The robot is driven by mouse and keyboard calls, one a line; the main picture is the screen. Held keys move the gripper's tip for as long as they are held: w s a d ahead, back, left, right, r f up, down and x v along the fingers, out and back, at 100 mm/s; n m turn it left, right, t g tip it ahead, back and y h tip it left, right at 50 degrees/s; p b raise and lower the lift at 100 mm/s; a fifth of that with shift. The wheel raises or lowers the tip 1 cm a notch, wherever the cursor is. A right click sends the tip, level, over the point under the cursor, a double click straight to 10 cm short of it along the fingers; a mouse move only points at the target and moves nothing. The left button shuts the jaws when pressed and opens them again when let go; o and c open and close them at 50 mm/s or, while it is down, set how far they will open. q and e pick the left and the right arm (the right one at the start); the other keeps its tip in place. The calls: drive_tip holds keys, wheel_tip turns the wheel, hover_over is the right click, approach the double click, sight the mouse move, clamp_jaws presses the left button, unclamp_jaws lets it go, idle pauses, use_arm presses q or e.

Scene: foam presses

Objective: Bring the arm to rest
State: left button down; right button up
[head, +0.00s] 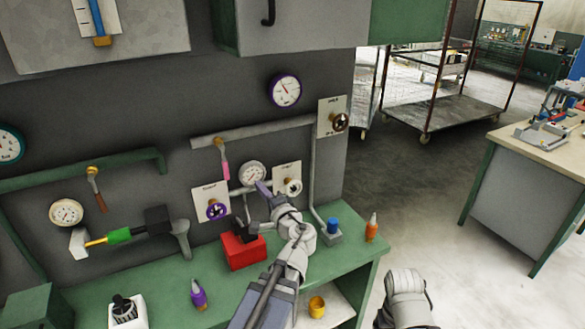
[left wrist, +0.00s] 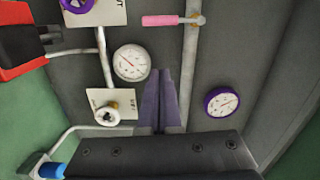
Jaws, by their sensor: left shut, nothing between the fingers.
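My left gripper (head: 264,188) is raised above the green bench, near the wall panel with gauges and valves. Its two dark purple fingers also show in the left wrist view (left wrist: 159,88), pressed together with nothing between them. The white gauge (head: 253,174) is just behind and left of the fingertips, and in the left wrist view it (left wrist: 131,63) is left of them. A valve with a white handwheel (head: 292,187) is close to the gripper's right. A grey link of my right arm shows at the bottom right; its gripper is out of view.
A pink-handled lever (head: 223,160) hangs from a pipe. Open floor (head: 420,215) lies to the right.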

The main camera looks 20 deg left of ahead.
use_arm(q)
drive_tip(key=s+d+f+n+g+h+b, duration=0.1)
drive_tip(key=s+d+f+n+g+h, duration=0.15)
drive_tip(key=d+f, duration=0.5)
drive_tip(key=s+d+f+n+g+h+b, duration=0.1)
drive_tip(key=s+d+f+g+h, duration=0.4)
drive_tip(key=f, duration=0.4)
drive_tip(key=s+d+f+g+h, duration=0.2)
drive_tip(key=s+d, duration=0.3)
drive_tip(key=d, duration=0.4)
drive_tip(key=s+d+f+g+h, duration=0.1)
drive_tip(key=s+d+f+h, duration=0.2)
drive_tip(key=d, duration=0.6)
wheel_tip(320, 180, down, 3)
drive_tip(key=shift+s+r+m+g, duration=0.2)
drive_tip(key=shift+s+m+g, duration=0.15)
drive_tip(key=shift+s, duration=0.9)
drive_tip(key=shift+h, duration=0.25)
